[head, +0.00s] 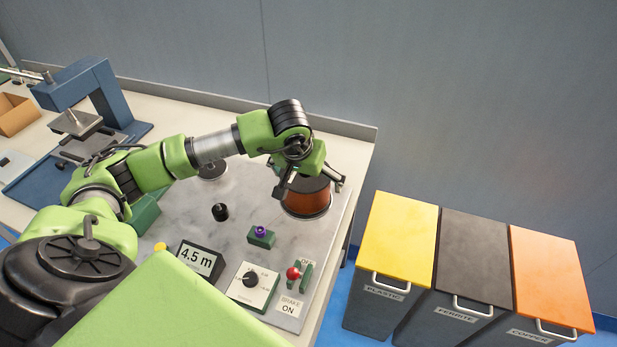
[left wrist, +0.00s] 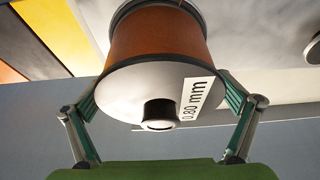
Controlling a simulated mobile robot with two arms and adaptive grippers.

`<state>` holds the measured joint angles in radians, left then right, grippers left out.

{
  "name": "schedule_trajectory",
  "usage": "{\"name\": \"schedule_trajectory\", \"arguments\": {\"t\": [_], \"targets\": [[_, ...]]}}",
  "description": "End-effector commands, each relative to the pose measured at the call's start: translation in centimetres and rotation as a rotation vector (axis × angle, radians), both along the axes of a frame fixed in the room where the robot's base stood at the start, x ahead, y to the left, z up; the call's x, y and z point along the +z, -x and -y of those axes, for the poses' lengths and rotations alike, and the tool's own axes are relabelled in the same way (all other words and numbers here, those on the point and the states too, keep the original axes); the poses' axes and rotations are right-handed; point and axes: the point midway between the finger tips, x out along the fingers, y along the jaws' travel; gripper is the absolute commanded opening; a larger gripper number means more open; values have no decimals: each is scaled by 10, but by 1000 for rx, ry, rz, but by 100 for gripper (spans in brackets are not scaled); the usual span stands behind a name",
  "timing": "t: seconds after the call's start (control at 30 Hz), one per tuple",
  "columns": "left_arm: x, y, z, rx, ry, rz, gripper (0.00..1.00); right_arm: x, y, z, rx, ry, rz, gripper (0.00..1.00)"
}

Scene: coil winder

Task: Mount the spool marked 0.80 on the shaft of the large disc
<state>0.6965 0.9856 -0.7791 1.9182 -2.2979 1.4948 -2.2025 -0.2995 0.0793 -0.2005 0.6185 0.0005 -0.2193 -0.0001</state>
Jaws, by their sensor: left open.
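The copper-wound spool (head: 306,198) stands upright at the right end of the machine's top plate. Its flange carries a white "0.80 mm" label, seen on the spool in the left wrist view (left wrist: 150,45). A dark round stub with a pale end (left wrist: 158,115) sticks out through the middle of this flange, so the spool appears to be around a shaft. The large disc under it is mostly hidden by the spool. My left gripper (head: 311,184) is open above the spool, its fingers on either side of the flange (left wrist: 160,98). My right gripper is not in view.
The plate holds a smaller disc (head: 212,170), a black knob (head: 220,212), a purple-topped green block (head: 261,236), a "4.5 m" display (head: 197,260), a dial (head: 251,282) and a red-knobbed brake lever (head: 293,273) by an "ON" label. Yellow, black and orange-lidded bins (head: 405,235) stand right.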

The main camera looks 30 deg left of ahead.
Motion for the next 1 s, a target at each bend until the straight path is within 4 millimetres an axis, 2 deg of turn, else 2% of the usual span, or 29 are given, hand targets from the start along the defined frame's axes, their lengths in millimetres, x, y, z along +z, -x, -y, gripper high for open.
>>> {"name": "schedule_trajectory", "arguments": {"t": [0.4, 0.53, 0.7, 1.0], "targets": [[77, 26, 7, 0, 0, 14, 100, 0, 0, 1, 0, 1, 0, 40], [97, 35, 9, -1, -1, 13, 100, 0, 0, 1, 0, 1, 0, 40], [110, 41, 10, 0, 0, 11, 100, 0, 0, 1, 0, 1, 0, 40], [112, 42, 10, 1, 0, 10, 100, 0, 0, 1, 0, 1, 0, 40]]}}
